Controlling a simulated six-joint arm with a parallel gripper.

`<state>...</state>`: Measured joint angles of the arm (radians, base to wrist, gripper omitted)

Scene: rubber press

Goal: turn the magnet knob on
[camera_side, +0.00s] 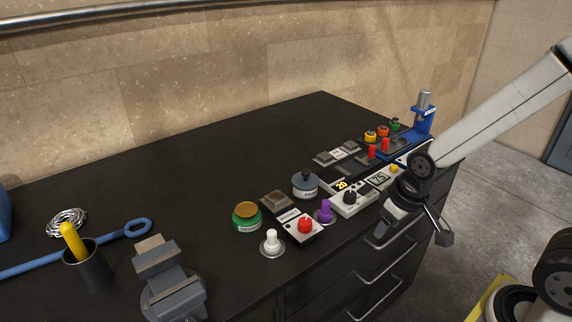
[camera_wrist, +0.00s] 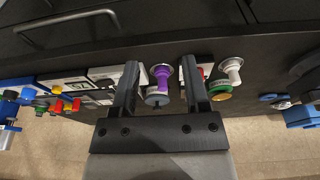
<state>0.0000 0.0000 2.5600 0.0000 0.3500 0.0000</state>
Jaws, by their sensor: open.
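A red knob (camera_side: 305,225) sits on a small white-and-dark labelled panel near the bench's front edge. A black knob (camera_side: 349,196) sits on a white box beside a lit "20" display. The labels are too small to read, so I cannot tell which is the magnet knob. My gripper (camera_side: 383,232) is at the bench's front edge, right of both knobs. In the wrist view my gripper (camera_wrist: 160,65) is open and empty, with a purple knob (camera_wrist: 161,76) showing between its fingers. The red knob is mostly hidden behind the right finger there.
A white knob (camera_side: 271,241), a green jar (camera_side: 247,217) and a grey round pot (camera_side: 305,183) stand close by. A blue stand (camera_side: 424,117) and coloured buttons are at the far right. A vise (camera_side: 168,275) and cup (camera_side: 87,267) are left. The bench's back middle is clear.

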